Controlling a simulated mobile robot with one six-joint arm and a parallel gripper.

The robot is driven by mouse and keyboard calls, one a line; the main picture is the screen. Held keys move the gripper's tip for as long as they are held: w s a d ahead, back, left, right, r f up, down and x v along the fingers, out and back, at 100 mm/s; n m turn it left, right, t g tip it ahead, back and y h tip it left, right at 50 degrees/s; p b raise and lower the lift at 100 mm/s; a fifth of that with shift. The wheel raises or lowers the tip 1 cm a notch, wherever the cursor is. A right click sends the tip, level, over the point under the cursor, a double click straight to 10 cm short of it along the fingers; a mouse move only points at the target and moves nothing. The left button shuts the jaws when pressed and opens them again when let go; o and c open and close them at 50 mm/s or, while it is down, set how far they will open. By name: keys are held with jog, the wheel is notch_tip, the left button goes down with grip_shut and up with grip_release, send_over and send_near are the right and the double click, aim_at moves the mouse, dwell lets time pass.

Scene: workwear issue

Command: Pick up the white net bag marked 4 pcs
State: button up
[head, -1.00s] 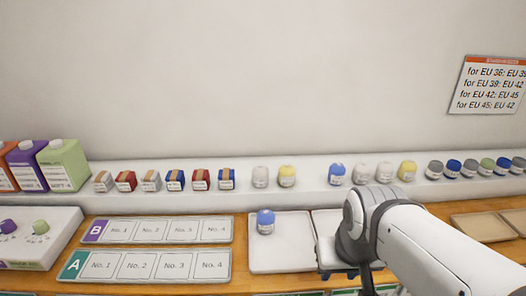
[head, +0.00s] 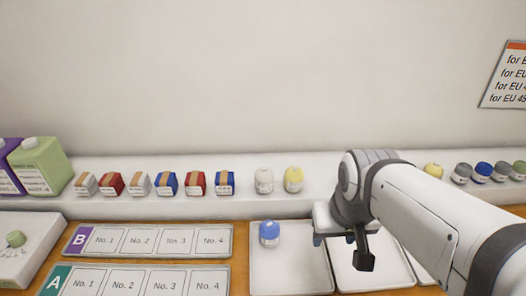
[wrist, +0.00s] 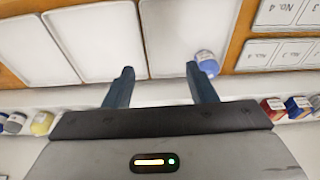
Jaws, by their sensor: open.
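A white bag (head: 264,181) stands on the back ledge, left of a yellow bag (head: 293,180); its label is too small to read. Other white bags, seen earlier farther right on the ledge, are now hidden behind my arm. My gripper (head: 340,238) is open and empty over the trays, right of and in front of the white bag. In the wrist view my gripper's two fingers (wrist: 160,74) are apart with only tray and table surface between them. A blue bag (head: 269,233) lies in the left tray; in the wrist view (wrist: 207,62) it is close to the right finger.
White trays (head: 290,283) lie on the wooden table. Small boxes (head: 166,184) line the ledge to the left, and more bags (head: 484,172) stand at right. Numbered boards A (head: 135,280) and B (head: 150,240) lie at left, with a green carton (head: 40,165) behind.

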jog(key=o, duration=0.4)
jog(key=w+a+r, duration=0.1)
jog(key=w, duration=0.2)
jog(key=w+a+r+n, duration=0.1)
jog(key=w, duration=0.2)
jog(key=w+r+n+g+p, duration=0.1)
jog(key=w, duration=0.2)
jog(key=shift+a+r, duration=0.1)
jog(key=shift+a, duration=0.3)
jog(key=shift+o, duration=1.1)
jog(key=w+a+n, duration=0.2)
jog(key=w, duration=0.5)
jog(key=shift+a+r+g+p, duration=0.2)
jog(key=shift+g+p, duration=0.1)
jog(key=shift+p, duration=0.15)
jog(key=n+g+p, duration=0.1)
jog(key=n+p, duration=0.1)
jog(key=n, duration=0.2)
send_over(264, 170)
jog(key=f, duration=0.5)
jog(key=shift+w+f, duration=0.25)
jog(key=shift+w, duration=0.1)
jog(key=shift+s+f+p, duration=0.15)
jog(key=shift+f+p, duration=0.25)
jog(key=shift+f, duration=1.5)
jog(key=shift+s+f+p, duration=0.15)
jog(key=shift+f+p, duration=0.25)
jog(key=shift+f, duration=1.5)
